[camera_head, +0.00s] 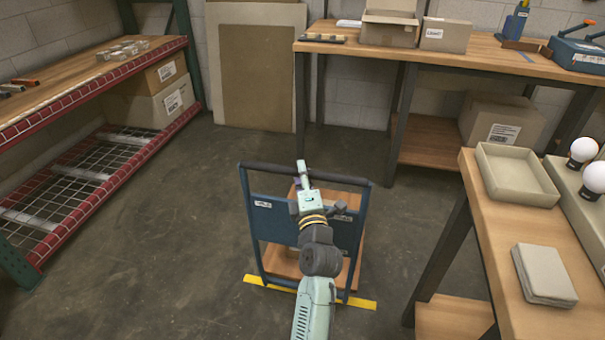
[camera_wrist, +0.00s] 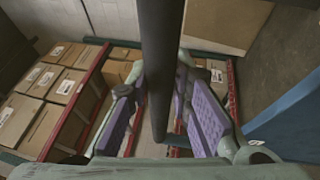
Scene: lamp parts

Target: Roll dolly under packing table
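The dolly stands upright on the concrete floor in the middle of the head view, with a blue panel (camera_head: 265,219), a wooden deck (camera_head: 282,262) and a dark push bar (camera_head: 345,180) on top. My gripper (camera_head: 301,168) is at the middle of this bar. In the wrist view the bar (camera_wrist: 161,60) runs between the two purple finger pads of my gripper (camera_wrist: 160,105). Gaps show on both sides of the bar, so the fingers look open around it. The packing table (camera_head: 460,55) stands behind and to the right, with boxes on top. My arm hides part of the dolly.
Yellow tape (camera_head: 361,303) marks the floor beneath the dolly. A red-edged shelf rack (camera_head: 85,92) stands left. A lower shelf (camera_head: 428,140) holds a carton (camera_head: 500,121) under the packing table. A workbench (camera_head: 505,285) stands at right. Clear floor lies left of the dolly.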

